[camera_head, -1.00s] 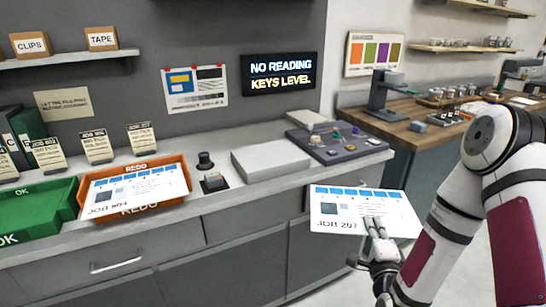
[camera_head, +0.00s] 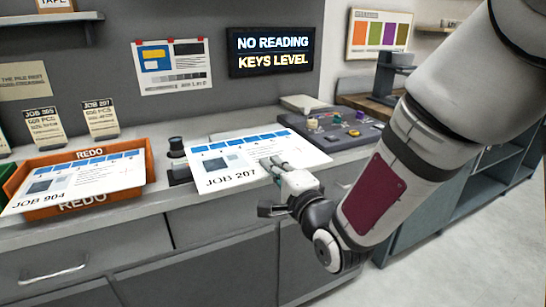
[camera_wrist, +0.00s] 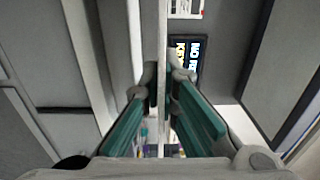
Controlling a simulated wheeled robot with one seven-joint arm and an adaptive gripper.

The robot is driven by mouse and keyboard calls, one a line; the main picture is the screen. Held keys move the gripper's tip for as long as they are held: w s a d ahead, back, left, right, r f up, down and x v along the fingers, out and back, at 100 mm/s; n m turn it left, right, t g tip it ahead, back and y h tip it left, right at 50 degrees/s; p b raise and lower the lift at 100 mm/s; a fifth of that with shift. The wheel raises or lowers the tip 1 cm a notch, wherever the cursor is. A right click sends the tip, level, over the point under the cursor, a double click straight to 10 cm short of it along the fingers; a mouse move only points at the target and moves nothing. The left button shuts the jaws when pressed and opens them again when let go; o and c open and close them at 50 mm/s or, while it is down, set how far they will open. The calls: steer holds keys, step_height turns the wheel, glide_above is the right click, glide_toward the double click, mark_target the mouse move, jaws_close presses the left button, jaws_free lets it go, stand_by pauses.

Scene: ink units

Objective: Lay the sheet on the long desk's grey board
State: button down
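The white sheet (camera_head: 235,158), marked JOB 207 with a row of blue boxes along its top, is in my gripper (camera_head: 270,165) above the long desk (camera_head: 165,200). My gripper is shut on the sheet's near edge. In the wrist view the sheet (camera_wrist: 162,45) shows edge-on as a thin pale strip between the teal fingers (camera_wrist: 162,85). The light grey board on the desk, seen in the earlier frame between the black knob and the console, is now hidden behind the sheet. I cannot tell whether the sheet touches anything below.
A dark console (camera_head: 335,130) with coloured knobs stands right of the sheet. A small black knob device (camera_head: 177,150) stands close at its left. An orange REDO tray (camera_head: 85,155) holds another sheet, JOB 904 (camera_head: 80,182). A lit sign (camera_head: 272,52) hangs on the wall behind.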

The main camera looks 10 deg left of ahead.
mark_target(280, 146)
steer(key=w, duration=0.4)
steer(key=w+f, duration=0.1)
steer(key=w, duration=0.8)
steer(key=shift+w+a+f+b, duration=0.2)
steer(key=shift+w+b, duration=0.15)
steer(key=shift+w+f, duration=0.1)
steer(key=shift+f+b, duration=0.3)
steer(key=shift+f, duration=1.35)
steer(key=shift+f, duration=0.15)
steer(key=c, duration=1.8)
jaws_free()
